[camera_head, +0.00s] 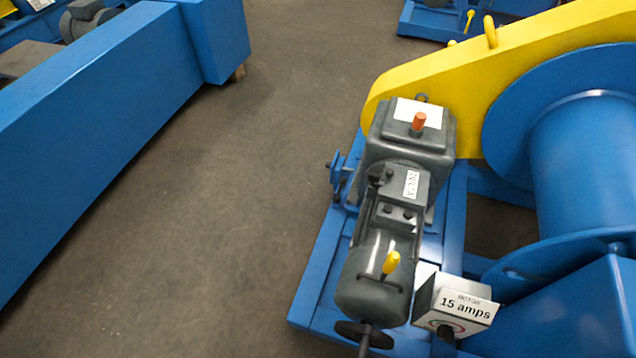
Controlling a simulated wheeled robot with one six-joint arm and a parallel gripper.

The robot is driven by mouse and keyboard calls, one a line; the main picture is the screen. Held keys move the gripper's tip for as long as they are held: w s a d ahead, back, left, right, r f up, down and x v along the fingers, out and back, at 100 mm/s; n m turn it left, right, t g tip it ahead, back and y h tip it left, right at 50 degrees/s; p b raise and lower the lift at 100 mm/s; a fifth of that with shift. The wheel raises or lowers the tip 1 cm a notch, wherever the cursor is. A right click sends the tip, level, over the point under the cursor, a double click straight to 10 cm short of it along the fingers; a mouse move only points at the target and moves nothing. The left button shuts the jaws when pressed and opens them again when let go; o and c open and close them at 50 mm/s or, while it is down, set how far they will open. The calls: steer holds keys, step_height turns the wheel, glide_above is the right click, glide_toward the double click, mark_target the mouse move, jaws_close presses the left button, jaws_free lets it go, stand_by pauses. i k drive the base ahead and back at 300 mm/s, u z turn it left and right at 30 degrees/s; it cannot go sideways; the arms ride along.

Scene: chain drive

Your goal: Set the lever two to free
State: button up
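A winch drive stands on a blue frame at the right. Its grey motor (373,284) has a short yellow-tipped handle (391,262) on top. The grey gearbox (408,143) behind it carries an upright orange knob (419,121) beside a white label. A black hand wheel (365,333) sits at the motor's near end, cut by the bottom edge. A small blue lever-like part (338,172) is at the gearbox's left side. I cannot read which of these is lever two, nor any "free" marking. My gripper is not in view.
A yellow chain guard (470,70) and a large blue drum (585,150) stand at the right. A box marked "15 amps" (460,303) is right of the motor. A long blue beam (110,110) lies at the left. The grey floor (235,215) between is clear.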

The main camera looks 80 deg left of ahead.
mark_target(336, 199)
steer(key=u, duration=4.15)
steer(key=i, duration=2.6)
steer(key=z, duration=3.3)
